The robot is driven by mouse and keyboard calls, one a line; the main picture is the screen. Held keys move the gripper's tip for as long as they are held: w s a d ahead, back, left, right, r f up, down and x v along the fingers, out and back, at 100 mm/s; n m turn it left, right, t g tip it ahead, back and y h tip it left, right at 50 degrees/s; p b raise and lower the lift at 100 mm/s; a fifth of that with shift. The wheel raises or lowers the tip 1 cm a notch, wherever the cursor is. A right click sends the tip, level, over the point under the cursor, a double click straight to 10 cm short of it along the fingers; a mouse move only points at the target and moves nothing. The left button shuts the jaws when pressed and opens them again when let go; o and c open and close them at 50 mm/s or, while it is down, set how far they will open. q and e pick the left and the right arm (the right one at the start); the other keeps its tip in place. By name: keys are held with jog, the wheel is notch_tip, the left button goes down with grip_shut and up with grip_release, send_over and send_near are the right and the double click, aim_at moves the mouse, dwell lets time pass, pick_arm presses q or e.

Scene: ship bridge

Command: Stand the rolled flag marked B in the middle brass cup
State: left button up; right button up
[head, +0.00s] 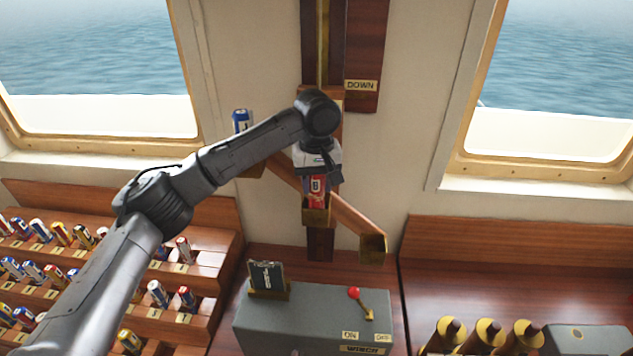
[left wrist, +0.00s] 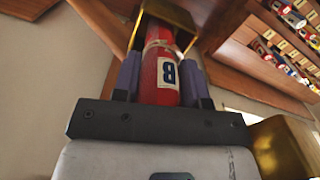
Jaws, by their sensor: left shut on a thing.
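The rolled flag marked B (head: 317,190) is red, with a white label and a dark B. My left gripper (head: 317,178) is shut on it and holds it about upright, pointing down at the middle brass cup (head: 316,216). In the left wrist view the flag (left wrist: 167,78) sits between the fingers (left wrist: 165,82), and its far end is at or inside the cup's mouth (left wrist: 138,22). How deep it sits is hidden. The right brass cup (head: 373,248) looks empty. A blue and white rolled flag (head: 242,121) stands at the left end of the wooden crosspiece. My right gripper is not in view.
A flag rack (head: 215,262) with several rolled flags is at the left. A grey winch box (head: 305,325) with a red-knobbed lever (head: 354,294) stands below the cups. Brass-ringed cylinders (head: 487,330) stand at lower right. The desk between is partly clear.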

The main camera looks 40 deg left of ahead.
pick_arm(q)
jog(key=o, duration=1)
jog(key=shift+o, duration=0.2)
jog(key=shift+r, duration=0.1)
jog(key=shift+r, duration=0.4)
notch_tip(320, 180, up, 13)
jog(key=shift+f, duration=0.1)
